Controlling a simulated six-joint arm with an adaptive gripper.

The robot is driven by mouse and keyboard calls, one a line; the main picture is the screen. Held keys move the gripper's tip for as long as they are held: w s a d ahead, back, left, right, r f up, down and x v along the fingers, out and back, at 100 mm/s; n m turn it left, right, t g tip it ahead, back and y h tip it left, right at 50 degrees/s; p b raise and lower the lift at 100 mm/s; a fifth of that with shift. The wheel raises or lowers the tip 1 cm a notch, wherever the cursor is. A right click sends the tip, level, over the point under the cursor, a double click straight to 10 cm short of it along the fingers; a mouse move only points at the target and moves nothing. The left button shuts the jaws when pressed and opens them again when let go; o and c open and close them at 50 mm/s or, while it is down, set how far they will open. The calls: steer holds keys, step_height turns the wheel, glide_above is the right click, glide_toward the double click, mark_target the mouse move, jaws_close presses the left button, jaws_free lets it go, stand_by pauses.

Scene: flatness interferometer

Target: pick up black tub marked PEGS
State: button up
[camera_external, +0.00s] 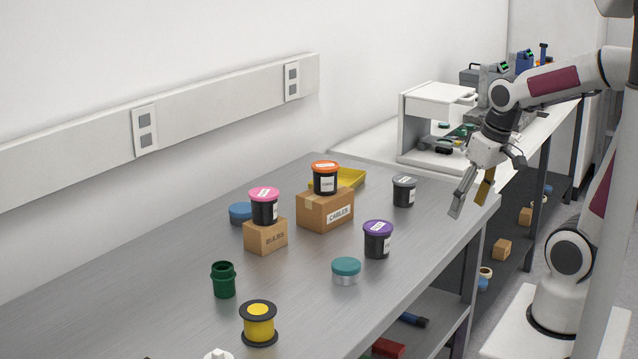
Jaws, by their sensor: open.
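Several black tubs with white labels show in the external view, and the label print is too small to read, so I cannot tell which is marked PEGS. One tub with a grey lid (404,191) stands on the table's right part. One with a purple lid (377,240) stands nearer the front edge. One with an orange lid (325,178) sits on a cardboard box marked CABLES (318,211). One with a pink lid (264,206) sits on a smaller box (265,237). My gripper (470,204) is open and empty, pointing down by the table's right end, apart from every tub.
A teal-lidded tin (346,271), a green jar (223,280) and a yellow spool (259,323) stand on the grey table (150,290). A yellow tray (351,177) and a blue-lidded container (240,212) are partly hidden at the back. A white machine (432,122) stands on the far bench.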

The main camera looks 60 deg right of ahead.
mark_target(409, 181)
steer(key=w+d+f+m, duration=0.1)
steer(key=w+d+f, duration=0.2)
steer(key=w+d, duration=0.3)
steer(key=w+d+f+m, duration=0.1)
steer(key=w+d+f, duration=0.2)
steer(key=w+d, duration=0.3)
steer(key=w+d+f, duration=0.3)
steer(key=w+d, duration=0.4)
steer(key=shift+d+m+t+h, duration=0.1)
steer(key=shift+m+t+h, duration=0.2)
steer(key=shift+m+t, duration=0.1)
steer(key=shift+t, duration=0.4)
steer(key=w+d, duration=0.2)
steer(key=w, duration=0.1)
steer(key=shift+w+d+r, duration=0.1)
steer(key=shift+d, duration=0.2)
steer(key=w+d+r, duration=0.1)
steer(key=w+r+t+h, duration=0.1)
steer(key=shift+w+d+r+n, duration=0.15)
steer(key=shift+w+d+n, duration=0.15)
steer(key=shift+w+d, duration=0.05)
steer(key=shift+w+d+r, duration=0.25)
steer(key=shift+w, duration=0.05)
steer(key=shift+f, duration=0.1)
steer(key=shift+x, duration=1.25)
